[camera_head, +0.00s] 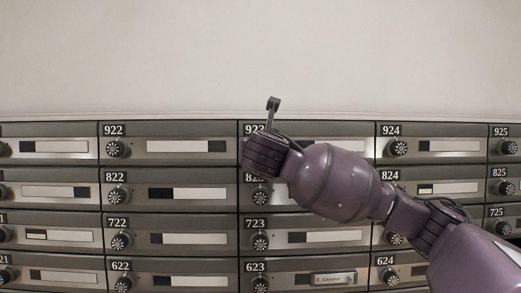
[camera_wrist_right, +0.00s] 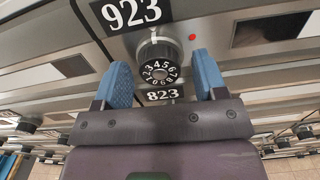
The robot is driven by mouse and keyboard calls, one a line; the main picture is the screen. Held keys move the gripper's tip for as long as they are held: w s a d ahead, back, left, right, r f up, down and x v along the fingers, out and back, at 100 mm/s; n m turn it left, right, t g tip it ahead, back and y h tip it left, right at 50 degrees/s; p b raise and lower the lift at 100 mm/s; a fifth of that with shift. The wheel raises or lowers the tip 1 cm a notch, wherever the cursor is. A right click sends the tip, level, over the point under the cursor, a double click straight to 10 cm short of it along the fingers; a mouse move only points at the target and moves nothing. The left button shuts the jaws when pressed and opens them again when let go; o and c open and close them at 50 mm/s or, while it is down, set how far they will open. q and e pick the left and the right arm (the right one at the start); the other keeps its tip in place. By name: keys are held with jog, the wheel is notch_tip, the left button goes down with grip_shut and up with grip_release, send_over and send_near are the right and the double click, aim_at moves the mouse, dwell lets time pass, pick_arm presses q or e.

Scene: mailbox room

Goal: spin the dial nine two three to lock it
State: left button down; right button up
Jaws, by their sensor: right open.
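The mailbox numbered 923 (camera_head: 330,127) is in the top row in the head view, largely covered by my right arm. Its number plate (camera_wrist_right: 138,11) shows large in the right wrist view. Its round black dial (camera_wrist_right: 159,71) with white digits sits just below that plate, on a silver mount. My right gripper (camera_wrist_right: 208,77) has its two blue fingers apart, one on each side of the dial, with gaps between fingers and dial. In the head view my right gripper's wrist (camera_head: 264,155) hides this dial. My left gripper is not in view.
Neighbouring boxes carry similar dials, such as the 922 dial (camera_head: 117,148) at left and the 924 dial (camera_head: 398,147) at right. The 823 plate (camera_wrist_right: 163,95) lies just below the dial. A small red dot (camera_wrist_right: 193,38) shows beside it. Bare wall (camera_head: 180,60) is above.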

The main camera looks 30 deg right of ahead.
jog(key=shift+c, duration=0.3)
jog(key=c, duration=0.9)
jog(key=shift+o, duration=0.2)
jog(key=shift+m, duration=0.4)
pick_arm(q)
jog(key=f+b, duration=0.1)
jog(key=b, duration=0.1)
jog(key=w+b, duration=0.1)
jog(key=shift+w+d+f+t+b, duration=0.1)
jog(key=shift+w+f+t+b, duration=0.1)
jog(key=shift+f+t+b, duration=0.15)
pick_arm(e)
jog(key=m, duration=3.4)
